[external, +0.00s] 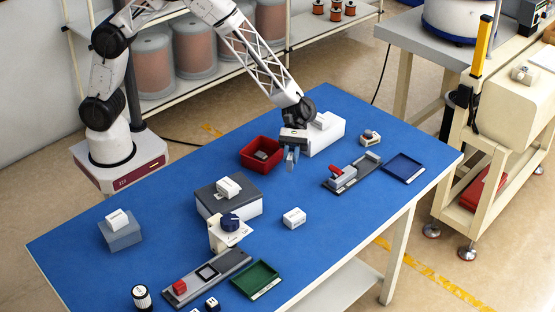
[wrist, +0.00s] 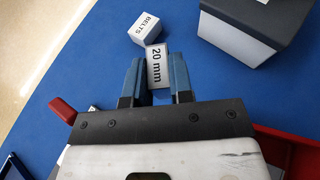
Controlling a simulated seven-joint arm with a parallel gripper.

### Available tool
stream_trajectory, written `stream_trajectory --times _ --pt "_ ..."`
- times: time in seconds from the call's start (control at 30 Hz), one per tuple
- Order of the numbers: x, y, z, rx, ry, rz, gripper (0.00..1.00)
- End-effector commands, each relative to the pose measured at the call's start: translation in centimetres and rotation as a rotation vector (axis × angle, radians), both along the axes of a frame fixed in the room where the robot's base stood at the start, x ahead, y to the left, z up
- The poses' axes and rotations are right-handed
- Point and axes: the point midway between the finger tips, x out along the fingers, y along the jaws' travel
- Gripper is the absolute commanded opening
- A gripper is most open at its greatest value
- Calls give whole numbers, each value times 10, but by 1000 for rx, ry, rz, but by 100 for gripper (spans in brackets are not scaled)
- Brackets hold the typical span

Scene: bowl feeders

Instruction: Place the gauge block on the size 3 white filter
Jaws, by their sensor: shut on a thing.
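My gripper (external: 291,161) hangs above the blue table beside the red bin. In the wrist view its blue fingers (wrist: 155,80) are shut on the gauge block (wrist: 156,66), a light block marked "20 mm". The block is hard to make out in the external view. No label in view reads as a size 3 filter, so I cannot tell which thing is the size 3 white filter. White boxes sit on the dark grey box (external: 228,187), on the grey-blue block (external: 118,219) and on the white box (external: 321,121); their labels are unreadable.
A white box marked "BELTS" (wrist: 150,27) stands on the table (external: 294,217). The red bin (external: 248,153) holds a grey item. A grey fixture with a red handle (external: 345,174), a blue tray (external: 403,168) and a green tray (external: 256,279) lie around.

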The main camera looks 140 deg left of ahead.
Motion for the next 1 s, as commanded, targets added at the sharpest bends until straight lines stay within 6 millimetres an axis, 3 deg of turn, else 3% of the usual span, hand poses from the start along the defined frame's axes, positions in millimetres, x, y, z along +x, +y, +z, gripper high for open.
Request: stream_trajectory --times 0.27,0.67,1.0 --pt "0 0 17 2 -3 0 0" --pt "0 0 90 2 -3 -1 0" --pt "16 -61 90 0 -1 -61 0"
